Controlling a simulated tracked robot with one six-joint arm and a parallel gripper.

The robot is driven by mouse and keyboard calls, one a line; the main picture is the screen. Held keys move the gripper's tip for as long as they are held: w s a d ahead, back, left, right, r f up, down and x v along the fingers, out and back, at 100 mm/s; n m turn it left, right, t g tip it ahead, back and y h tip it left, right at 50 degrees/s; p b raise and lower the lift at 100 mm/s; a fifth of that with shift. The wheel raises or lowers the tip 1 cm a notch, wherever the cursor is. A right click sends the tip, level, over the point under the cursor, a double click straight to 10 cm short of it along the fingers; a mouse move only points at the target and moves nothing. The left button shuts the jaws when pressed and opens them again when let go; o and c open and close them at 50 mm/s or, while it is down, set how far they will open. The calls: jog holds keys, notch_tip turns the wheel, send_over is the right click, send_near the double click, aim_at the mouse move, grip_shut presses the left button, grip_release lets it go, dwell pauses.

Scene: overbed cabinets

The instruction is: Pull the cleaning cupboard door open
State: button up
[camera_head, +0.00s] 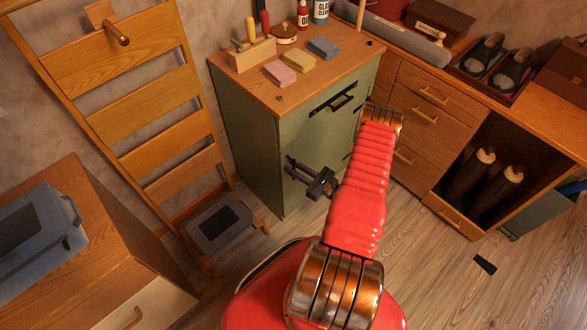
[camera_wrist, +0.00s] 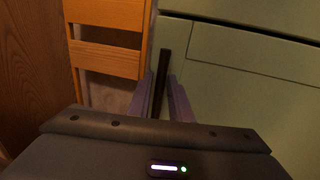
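The cleaning cupboard is the green cabinet (camera_head: 250,140) with a wooden top, in the middle of the head view. Its front door (camera_head: 318,150) looks shut, with a drawer above it that has a dark handle. In the wrist view the green door (camera_wrist: 240,100) fills the right side, and its dark upright bar handle (camera_wrist: 164,65) stands near the door's left edge. My gripper (camera_head: 291,169) is at the left part of the door. In the wrist view its two purple fingers (camera_wrist: 164,92) stand apart on either side of the handle. My red arm hides part of the cupboard front.
A wooden ladder-like rack (camera_head: 150,100) stands left of the cupboard, with a grey bin (camera_head: 215,225) at its foot. Wooden drawers (camera_head: 425,105) adjoin on the right. Sponges and bottles stand on the cupboard top.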

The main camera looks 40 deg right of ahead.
jog(key=shift+c, duration=0.6)
grip_shut()
jog(key=shift+a, duration=0.2)
jog(key=shift+d, duration=0.15)
